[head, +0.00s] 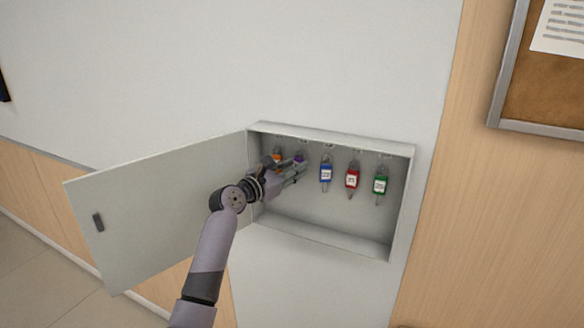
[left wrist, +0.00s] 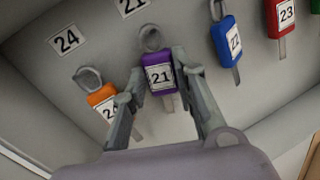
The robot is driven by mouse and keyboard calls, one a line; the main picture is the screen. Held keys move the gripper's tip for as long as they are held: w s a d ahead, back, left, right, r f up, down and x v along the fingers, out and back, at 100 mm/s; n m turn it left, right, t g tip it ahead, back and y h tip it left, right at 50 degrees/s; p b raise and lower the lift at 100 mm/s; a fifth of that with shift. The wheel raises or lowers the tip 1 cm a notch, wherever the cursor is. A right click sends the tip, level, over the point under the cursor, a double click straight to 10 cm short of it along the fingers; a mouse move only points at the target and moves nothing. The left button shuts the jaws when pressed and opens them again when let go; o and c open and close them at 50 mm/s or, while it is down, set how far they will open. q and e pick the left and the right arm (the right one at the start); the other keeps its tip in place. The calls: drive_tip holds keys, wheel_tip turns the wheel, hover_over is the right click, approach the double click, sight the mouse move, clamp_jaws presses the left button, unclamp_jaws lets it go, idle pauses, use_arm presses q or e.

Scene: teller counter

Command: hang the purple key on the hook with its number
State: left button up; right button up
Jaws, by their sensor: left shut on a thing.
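The purple key (left wrist: 158,74) has a tag that reads 21 and a metal ring on top. It also shows in the head view (head: 299,158), inside the open wall cabinet (head: 268,128). My left gripper (left wrist: 163,92) is shut on it, with one finger on each side of the tag; the gripper also shows in the head view (head: 298,169). A 21 label (left wrist: 131,5) is on the cabinet above the purple key, partly cut off by the picture edge. I cannot tell whether the ring is on a hook. My right gripper is not in view.
Blue (head: 326,173), red (head: 352,178) and green (head: 380,185) keys hang to the right. The cabinet door (head: 150,205) stands open on the left.

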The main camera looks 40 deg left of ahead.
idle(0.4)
use_arm(q)
drive_tip(key=o, duration=1.1)
drive_tip(key=shift+w, duration=0.1)
drive_tip(key=shift+c, duration=0.2)
drive_tip(key=s, duration=1.2)
drive_tip(key=shift+d, duration=0.25)
